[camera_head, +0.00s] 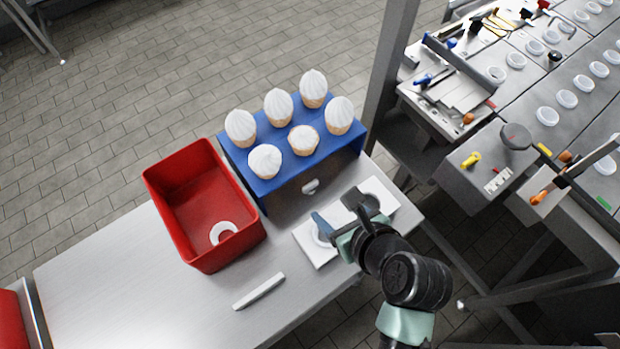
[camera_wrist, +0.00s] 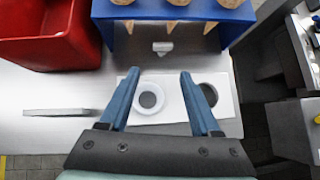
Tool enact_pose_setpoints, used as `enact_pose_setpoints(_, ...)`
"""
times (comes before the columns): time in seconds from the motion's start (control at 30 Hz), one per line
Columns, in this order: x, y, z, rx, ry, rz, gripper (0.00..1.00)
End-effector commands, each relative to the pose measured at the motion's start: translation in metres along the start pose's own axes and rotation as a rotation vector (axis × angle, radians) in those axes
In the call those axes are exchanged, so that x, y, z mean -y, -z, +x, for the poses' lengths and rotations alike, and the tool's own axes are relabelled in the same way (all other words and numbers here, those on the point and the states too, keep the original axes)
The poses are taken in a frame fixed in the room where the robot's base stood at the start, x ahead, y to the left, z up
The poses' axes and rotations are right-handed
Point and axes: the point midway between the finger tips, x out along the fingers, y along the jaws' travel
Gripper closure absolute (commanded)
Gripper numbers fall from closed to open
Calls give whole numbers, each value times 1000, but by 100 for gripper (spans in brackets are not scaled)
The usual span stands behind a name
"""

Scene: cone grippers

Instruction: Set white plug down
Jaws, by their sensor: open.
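A round white ring-shaped piece, likely the white plug (camera_wrist: 149,115), sits on the white plate (camera_wrist: 174,123) over its left side in the wrist view. Its centre shows a grey opening. My gripper (camera_wrist: 156,76) is open, with one blue finger on each side of the piece and gaps visible between. In the head view my gripper (camera_head: 338,213) is low over the white plate (camera_head: 385,190) and mostly hides the piece. A bare dark round hole (camera_wrist: 208,94) shows at the plate's right, partly behind the right finger.
A red bin (camera_head: 178,225) with a white ring (camera_head: 223,232) inside stands left. A blue rack (camera_head: 263,187) of several white-topped cones (camera_head: 278,106) stands behind. A small white piece (camera_head: 310,186) and a white bar (camera_head: 259,291) lie on the table (camera_head: 120,290). The left table is clear.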

Motion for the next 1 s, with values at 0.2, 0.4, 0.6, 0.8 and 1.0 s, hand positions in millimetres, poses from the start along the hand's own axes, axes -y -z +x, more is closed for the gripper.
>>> enact_pose_setpoints(0.2, -2, 3, 33, -6, -11, 24, 36)
enact_pose_setpoints(0.4, -1, 4, 66, -6, -7, 23, 36)
enact_pose_setpoints(0.6, 0, 4, 78, -5, -4, 22, 36)
enact_pose_setpoints(0.8, 2, 5, 100, -5, -7, 22, 36)
enact_pose_setpoints(1.0, 4, 6, 123, -5, -5, 19, 36)
